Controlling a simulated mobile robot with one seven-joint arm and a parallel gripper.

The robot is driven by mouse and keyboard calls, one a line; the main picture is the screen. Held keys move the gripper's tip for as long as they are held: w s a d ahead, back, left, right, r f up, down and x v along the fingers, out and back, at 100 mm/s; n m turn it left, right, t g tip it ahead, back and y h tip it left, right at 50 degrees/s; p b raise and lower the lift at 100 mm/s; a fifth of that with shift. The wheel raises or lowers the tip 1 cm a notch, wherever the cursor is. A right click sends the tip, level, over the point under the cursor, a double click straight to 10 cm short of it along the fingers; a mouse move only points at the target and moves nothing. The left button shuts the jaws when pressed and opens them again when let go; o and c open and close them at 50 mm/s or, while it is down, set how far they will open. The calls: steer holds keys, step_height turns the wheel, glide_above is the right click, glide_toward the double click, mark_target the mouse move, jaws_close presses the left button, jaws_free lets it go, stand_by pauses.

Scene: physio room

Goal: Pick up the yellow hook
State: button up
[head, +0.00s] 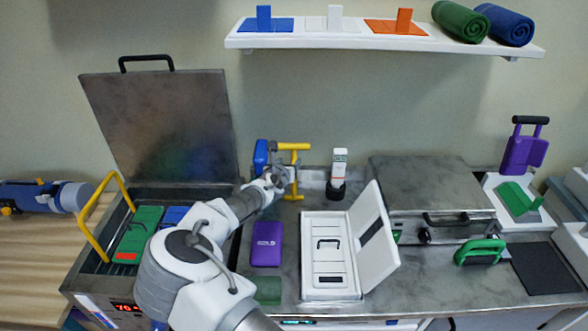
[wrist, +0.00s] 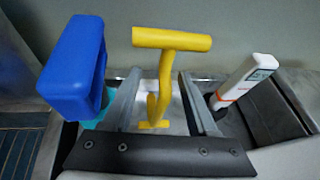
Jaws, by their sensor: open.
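The yellow hook (head: 293,147) stands upright near the wall at the back of the counter, with a crossbar on top. In the wrist view the yellow hook (wrist: 165,75) rises between the two fingers of my gripper (wrist: 159,82). The fingers are open, with a gap visible on each side of the stem. My gripper (head: 282,180) is at the hook in the head view, and my arm partly covers the hook's lower part there.
A blue looped object (wrist: 75,65) stands close left of my gripper. A white case with an open lid (head: 372,240) and a purple pack (head: 267,243) lie in front on the counter.

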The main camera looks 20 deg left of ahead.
mark_target(294, 158)
steer(key=x, duration=0.2)
steer(key=p+x, duration=0.1)
steer(key=x, duration=0.1)
steer(key=shift+d+r, duration=0.2)
steer(key=shift+d, duration=0.2)
steer(key=shift+w+f, duration=0.3)
steer(key=shift+w, duration=0.3)
jaws_close()
steer(key=shift+r, duration=0.1)
